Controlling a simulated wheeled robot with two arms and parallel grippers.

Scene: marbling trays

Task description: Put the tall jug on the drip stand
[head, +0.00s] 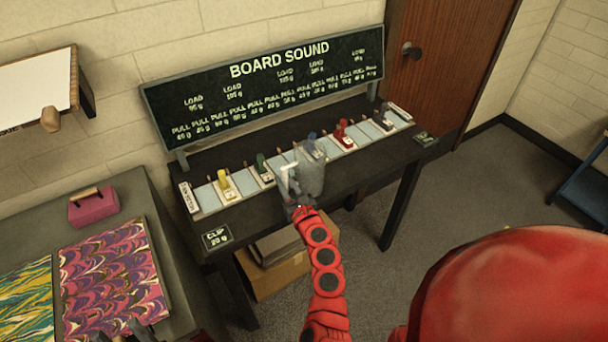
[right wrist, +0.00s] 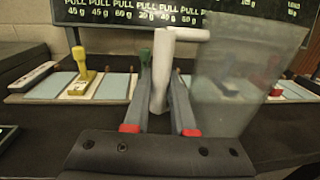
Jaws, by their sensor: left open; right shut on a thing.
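The tall jug (head: 311,177) is a translucent grey vessel with a white handle. My right gripper (head: 295,203) is shut on the handle and holds the jug in front of the long black table. In the right wrist view the white handle stands between the fingers (right wrist: 162,88), and the jug's see-through body (right wrist: 240,80) is to the right. My left gripper (head: 138,332) shows only in part at the bottom left, over the marbled sheets' side; it is open. I cannot pick out a drip stand for certain.
The black table (head: 400,155) bears a row of pale plates with coloured clips, including a yellow clip (head: 224,182), under a lettered board (head: 262,82). A grey bench (head: 135,190) with marbled sheets and a pink box (head: 93,206) is at left. A blue rack (head: 585,185) stands at the right edge.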

